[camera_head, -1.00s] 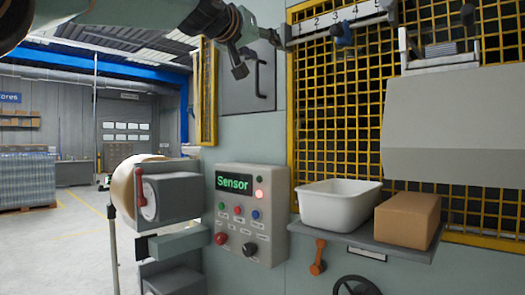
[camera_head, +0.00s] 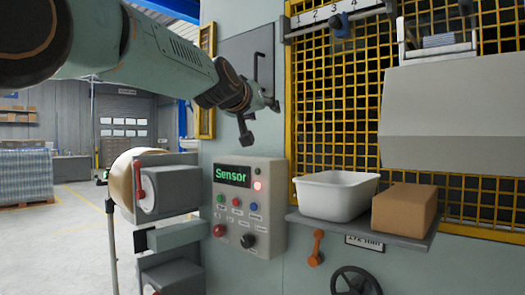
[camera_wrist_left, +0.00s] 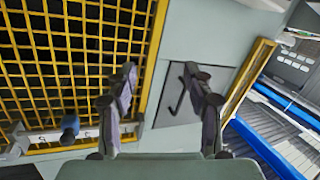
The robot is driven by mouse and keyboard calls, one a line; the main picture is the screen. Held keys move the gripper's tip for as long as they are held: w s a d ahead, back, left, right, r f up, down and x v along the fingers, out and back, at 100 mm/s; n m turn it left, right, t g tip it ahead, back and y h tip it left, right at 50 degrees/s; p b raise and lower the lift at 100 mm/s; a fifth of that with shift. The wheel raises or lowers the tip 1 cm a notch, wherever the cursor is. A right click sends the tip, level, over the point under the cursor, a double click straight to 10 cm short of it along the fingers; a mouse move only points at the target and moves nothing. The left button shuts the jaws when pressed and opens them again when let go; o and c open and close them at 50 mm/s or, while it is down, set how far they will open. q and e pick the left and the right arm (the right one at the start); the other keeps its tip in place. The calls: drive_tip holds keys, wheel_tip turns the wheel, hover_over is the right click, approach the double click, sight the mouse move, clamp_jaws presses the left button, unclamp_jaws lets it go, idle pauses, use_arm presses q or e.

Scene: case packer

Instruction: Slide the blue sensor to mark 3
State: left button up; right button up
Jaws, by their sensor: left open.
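The blue sensor (camera_head: 341,25) hangs on the pale numbered rail (camera_head: 321,21) at the top of the head view, by marks 3 and 4. Its exact mark is hard to tell from this angle. In the left wrist view the sensor (camera_wrist_left: 70,128) sits on the rail at lower left, outside my fingers. My left gripper (camera_head: 260,116) is open and empty, left of and below the rail, before the grey cabinet front. In the wrist view its two fingers (camera_wrist_left: 162,76) stand wide apart, with the door handle showing between them. My right gripper is not in view.
A yellow mesh guard (camera_head: 325,110) lies behind the rail. A control box (camera_head: 245,210) reading "Sensor" with a lit red lamp is below my gripper. A white bin (camera_head: 335,198) and a cardboard box (camera_head: 405,210) stand on a shelf. A grey hood (camera_head: 455,110) is at right.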

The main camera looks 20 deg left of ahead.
use_arm(q)
wheel_tip(320, 180, down, 9)
drive_tip(key=w, duration=0.1)
drive_tip(key=shift+w+f+g, duration=0.15)
drive_tip(key=shift+w+g, duration=0.1)
drive_tip(key=shift+g, duration=0.15)
